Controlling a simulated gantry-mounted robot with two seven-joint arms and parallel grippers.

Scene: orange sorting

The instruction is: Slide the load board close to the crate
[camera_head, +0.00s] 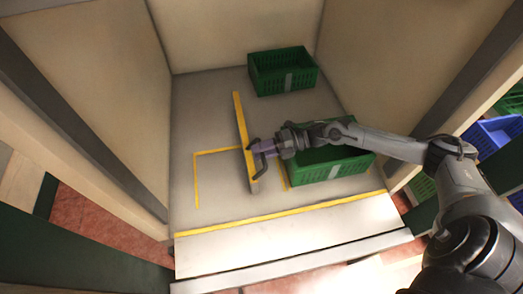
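The load board (239,112) stands on the floor of the bay as a long, narrow piece with a yellow top edge, running from the back toward the front. My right gripper (257,151) reaches in from the right, over the near crate, and is at the board's right side. A dark, curved handle-like part shows at its tip, and I cannot tell whether the fingers are closed on it. The near green crate (333,171) is right of the board, partly hidden by my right arm, with a gap between them. My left gripper is out of view.
Another green crate (283,74) stands at the back wall. Yellow lines mark the grey floor (205,115), which is clear left of the board. Walls enclose both sides. Blue (492,132) and green crates are outside at the right.

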